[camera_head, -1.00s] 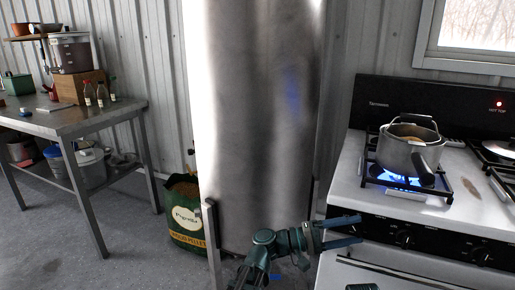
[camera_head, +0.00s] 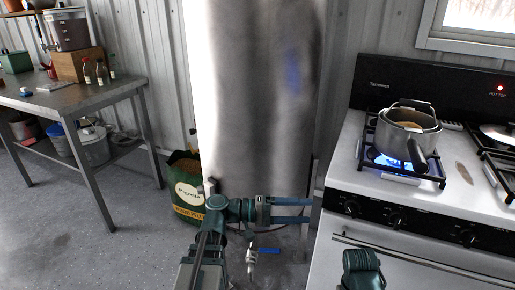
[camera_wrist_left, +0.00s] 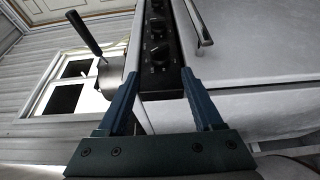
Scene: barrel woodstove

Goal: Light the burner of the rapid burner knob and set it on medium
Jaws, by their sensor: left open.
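Several black knobs (camera_head: 396,217) sit in a row on the stove's dark front panel; I cannot tell which one is the rapid burner's. A blue flame (camera_head: 390,161) burns on the front left burner under a metal pot (camera_head: 408,138). My left gripper (camera_head: 308,210) is open and empty, beside the stove's left front corner, pointing right. In the left wrist view its open jaws (camera_wrist_left: 160,78) face the panel, with a knob (camera_wrist_left: 158,57) beyond them, apart from both fingers. The knob settings are too small to read. My right gripper is out of view.
The oven door handle (camera_head: 420,260) runs along the stove front below the knobs. A metal cylinder (camera_head: 255,100) and a pellet bag (camera_head: 187,195) stand left of the stove. A blue-handled valve (camera_head: 262,250) shows below my left gripper. The work table (camera_head: 75,108) is farther left.

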